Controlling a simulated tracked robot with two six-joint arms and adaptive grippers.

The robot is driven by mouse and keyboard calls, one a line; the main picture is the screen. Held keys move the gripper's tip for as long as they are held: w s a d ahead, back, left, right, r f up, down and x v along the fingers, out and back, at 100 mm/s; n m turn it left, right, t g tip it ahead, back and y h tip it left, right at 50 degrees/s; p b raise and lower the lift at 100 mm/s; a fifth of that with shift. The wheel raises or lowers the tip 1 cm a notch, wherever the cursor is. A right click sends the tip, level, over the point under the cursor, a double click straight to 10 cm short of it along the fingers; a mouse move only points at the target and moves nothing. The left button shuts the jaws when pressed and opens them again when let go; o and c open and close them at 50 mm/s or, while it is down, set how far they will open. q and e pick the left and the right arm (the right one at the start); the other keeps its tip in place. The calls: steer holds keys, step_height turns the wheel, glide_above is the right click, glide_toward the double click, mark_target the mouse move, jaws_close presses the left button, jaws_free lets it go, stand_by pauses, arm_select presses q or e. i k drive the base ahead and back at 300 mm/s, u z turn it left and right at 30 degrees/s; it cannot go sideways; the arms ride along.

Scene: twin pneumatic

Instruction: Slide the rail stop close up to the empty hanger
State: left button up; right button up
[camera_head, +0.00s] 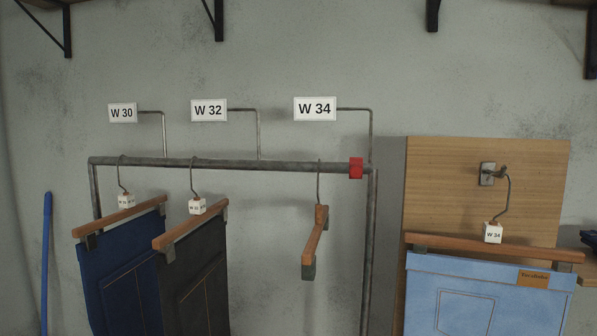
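The rail stop (356,168) is a red block around the grey metal rail (250,164), close to the rail's right end. The empty hanger (314,245) is wooden with dark clips and hangs from the rail by a wire hook, under the W 34 sign. Its hook meets the rail a short way left of the rail stop, with a gap of bare rail between them. Neither of my grippers shows in the head view.
Dark blue trousers (120,285) and black trousers (195,280) hang farther left on the rail. Signs W 30 (122,113), W 32 (209,110) and W 34 (315,108) stand above. Light blue jeans (480,305) hang from a hook on a wooden board (430,190) at right.

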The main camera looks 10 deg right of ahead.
mark_target(356, 171)
steer(key=u, duration=0.05)
steer(key=k, duration=1.1)
steer(key=z, duration=1)
steer(key=i, duration=1.3)
steer(key=z, duration=0.05)
